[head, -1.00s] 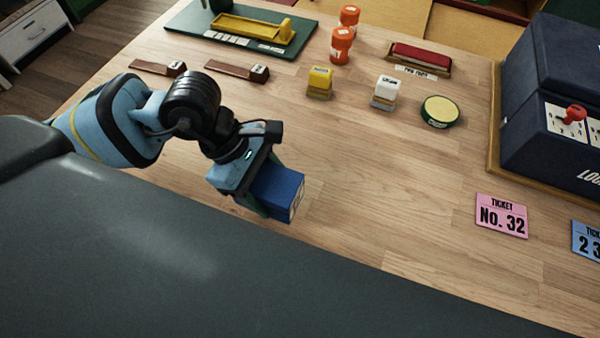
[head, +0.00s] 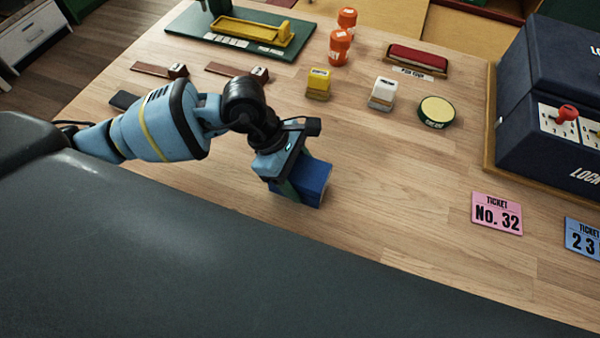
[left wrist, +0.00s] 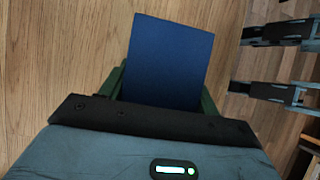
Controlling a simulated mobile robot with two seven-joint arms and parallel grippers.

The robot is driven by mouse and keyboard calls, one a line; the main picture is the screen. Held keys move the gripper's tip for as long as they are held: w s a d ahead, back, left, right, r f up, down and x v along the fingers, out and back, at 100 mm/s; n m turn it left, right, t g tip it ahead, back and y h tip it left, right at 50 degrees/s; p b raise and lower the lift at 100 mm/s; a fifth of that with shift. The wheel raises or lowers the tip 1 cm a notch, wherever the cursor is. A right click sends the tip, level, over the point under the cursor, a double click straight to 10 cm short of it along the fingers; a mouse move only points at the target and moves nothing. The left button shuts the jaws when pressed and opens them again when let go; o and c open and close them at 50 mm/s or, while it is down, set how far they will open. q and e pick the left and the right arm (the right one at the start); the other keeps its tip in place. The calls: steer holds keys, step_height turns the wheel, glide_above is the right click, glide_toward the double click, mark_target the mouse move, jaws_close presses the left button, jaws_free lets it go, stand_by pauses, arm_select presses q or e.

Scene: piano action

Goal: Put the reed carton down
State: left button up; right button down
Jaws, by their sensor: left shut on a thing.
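The reed carton is a blue box (head: 316,182) in the head view, near the table's front edge. My left gripper (head: 292,180) is shut on it, with the arm coming in from the left. In the left wrist view the carton (left wrist: 168,62) shows as a plain blue face between the green fingers of my left gripper (left wrist: 162,88). The carton looks close over the wooden table top (head: 400,180); I cannot tell whether it touches the wood. My right gripper is not in view.
Bare wood lies right of the carton, up to a pink ticket (head: 497,213) and a blue ticket (head: 584,238). A dark lock box (head: 545,110) stands at right.

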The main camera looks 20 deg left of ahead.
arm_select(q)
steer(key=shift+f, duration=0.15)
steer(key=o, duration=1.2)
steer(key=shift+r, duration=0.2)
steer(key=v, duration=1.2)
steer(key=shift+f, duration=0.1)
